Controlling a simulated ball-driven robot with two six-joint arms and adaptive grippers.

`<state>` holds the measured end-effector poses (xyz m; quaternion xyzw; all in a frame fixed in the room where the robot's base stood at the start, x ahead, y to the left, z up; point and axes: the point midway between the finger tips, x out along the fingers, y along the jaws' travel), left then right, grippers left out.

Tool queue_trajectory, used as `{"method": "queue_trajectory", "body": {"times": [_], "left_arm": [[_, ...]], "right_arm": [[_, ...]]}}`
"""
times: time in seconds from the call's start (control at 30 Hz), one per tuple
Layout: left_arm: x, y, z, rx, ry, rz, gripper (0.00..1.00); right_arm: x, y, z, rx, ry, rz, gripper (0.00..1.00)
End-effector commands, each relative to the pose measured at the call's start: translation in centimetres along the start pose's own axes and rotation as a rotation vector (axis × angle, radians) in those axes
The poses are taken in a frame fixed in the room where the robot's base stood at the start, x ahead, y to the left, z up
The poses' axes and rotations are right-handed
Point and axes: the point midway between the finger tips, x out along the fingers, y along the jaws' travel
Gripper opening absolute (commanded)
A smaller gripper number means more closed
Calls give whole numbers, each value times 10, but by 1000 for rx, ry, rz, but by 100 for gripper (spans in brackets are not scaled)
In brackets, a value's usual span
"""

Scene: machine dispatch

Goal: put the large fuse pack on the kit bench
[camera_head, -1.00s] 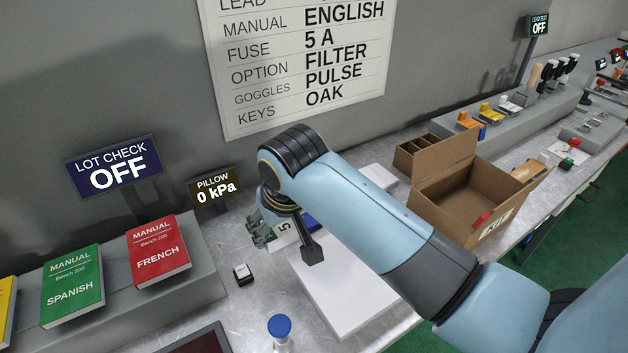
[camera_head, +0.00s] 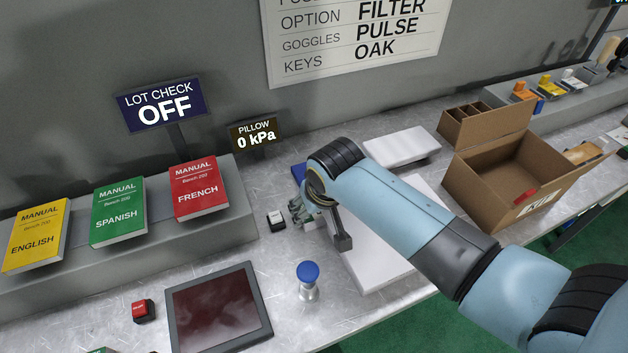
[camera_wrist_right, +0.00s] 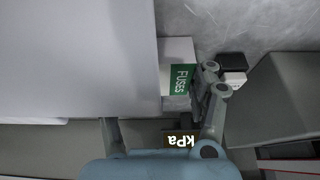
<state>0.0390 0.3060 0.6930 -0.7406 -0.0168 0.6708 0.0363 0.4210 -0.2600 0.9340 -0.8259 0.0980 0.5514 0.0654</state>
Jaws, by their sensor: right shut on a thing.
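The fuse pack is a white box with a green "FUSES" label (camera_wrist_right: 180,80) in the right wrist view. In the head view only a small pale part of it (camera_head: 313,223) shows below my fingers. My right gripper (camera_head: 300,212) is shut on it, beside the left edge of a white slab (camera_head: 375,250). In the wrist view one finger lies against the pack's right side; the other is partly hidden behind the slab. My left gripper is not in view. An open cardboard box marked KIT (camera_head: 490,195) stands on the metal bench (camera_head: 265,185) at right.
A black-and-white button (camera_head: 276,221) is close left of my gripper. A blue-topped post (camera_head: 308,278) and a dark tray (camera_head: 219,308) are in front. Manuals stand on a grey ledge (camera_head: 150,245) at left. Another white slab (camera_head: 402,147) lies behind my arm.

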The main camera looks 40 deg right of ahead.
Motion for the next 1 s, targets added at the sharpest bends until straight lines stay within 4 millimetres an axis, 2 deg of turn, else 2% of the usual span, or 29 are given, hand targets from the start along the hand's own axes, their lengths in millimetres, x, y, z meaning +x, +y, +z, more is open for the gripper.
{"method": "queue_trajectory", "body": {"times": [0.03, 0.2, 0.57, 0.73, 1.0], "left_arm": [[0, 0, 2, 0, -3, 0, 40], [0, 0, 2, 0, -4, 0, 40], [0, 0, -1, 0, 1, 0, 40], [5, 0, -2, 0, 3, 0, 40], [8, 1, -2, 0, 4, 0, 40]], "right_arm": [[1, 0, 0, 0, 0, 0, 61], [0, 0, 0, 0, 0, 0, 81], [-6, 0, -2, 0, 3, -1, 81], [-29, 0, 0, 2, 3, -1, 81], [-89, 0, -1, 1, 3, -1, 81]]}}
